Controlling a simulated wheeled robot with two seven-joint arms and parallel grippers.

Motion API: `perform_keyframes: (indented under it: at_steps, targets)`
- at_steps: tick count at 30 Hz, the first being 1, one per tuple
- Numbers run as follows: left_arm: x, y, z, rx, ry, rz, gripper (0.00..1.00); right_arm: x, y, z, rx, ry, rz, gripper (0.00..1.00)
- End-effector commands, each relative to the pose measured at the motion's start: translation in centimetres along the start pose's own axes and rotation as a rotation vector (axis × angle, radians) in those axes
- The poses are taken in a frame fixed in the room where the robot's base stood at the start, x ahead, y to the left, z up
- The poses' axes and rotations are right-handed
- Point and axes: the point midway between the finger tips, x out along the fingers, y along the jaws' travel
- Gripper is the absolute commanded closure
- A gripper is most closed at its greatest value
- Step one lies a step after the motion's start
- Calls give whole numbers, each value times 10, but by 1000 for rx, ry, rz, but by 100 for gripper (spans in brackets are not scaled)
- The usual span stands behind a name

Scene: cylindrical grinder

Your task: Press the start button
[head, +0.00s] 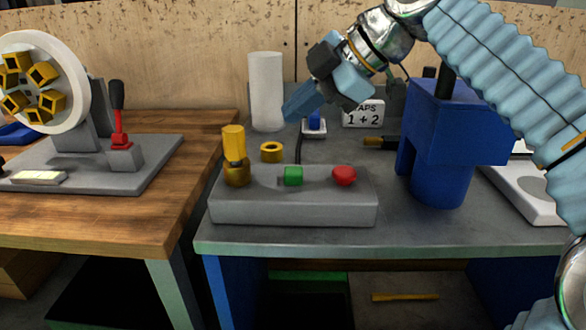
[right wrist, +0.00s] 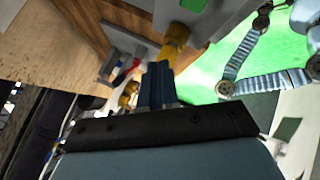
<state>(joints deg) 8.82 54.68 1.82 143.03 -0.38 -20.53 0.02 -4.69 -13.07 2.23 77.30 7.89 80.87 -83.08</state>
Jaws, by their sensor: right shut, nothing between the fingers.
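The green button (head: 293,175) and the red button (head: 344,175) sit on a grey control box (head: 290,207) near the table's front edge. A yellow lamp (head: 234,145) stands at the box's left end. My right gripper (head: 289,108) is shut and empty. In the head view it shows above and behind the box, in front of the white cylinder, touching no button. In the right wrist view its blue fingers (right wrist: 157,80) point toward the yellow lamp (right wrist: 175,40), and the green button (right wrist: 194,5) shows at the top edge. My left gripper is not in view.
A white cylinder (head: 266,90), a brass ring (head: 271,151) and a small sign (head: 363,113) stand behind the box. A blue machine (head: 440,150) stands to its right. A wooden table (head: 130,215) on the left carries a grey fixture with a red-based lever (head: 121,140).

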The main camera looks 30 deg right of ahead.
Motion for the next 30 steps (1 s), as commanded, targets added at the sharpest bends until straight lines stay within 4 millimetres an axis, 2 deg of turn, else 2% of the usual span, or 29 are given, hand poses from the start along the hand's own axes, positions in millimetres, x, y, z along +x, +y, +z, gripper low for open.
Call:
perform_keyframes:
  at_steps: [6, 12, 18, 30]
  targets:
    - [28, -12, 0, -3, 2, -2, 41, 28, -20, 20, 1, -1, 1, 100]
    - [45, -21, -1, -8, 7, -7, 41, 42, -31, 31, 0, 0, 1, 100]
    - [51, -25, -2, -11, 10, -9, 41, 48, -35, 35, -1, 0, 1, 100]
    - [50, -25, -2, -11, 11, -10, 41, 47, -34, 34, -1, 0, 1, 100]
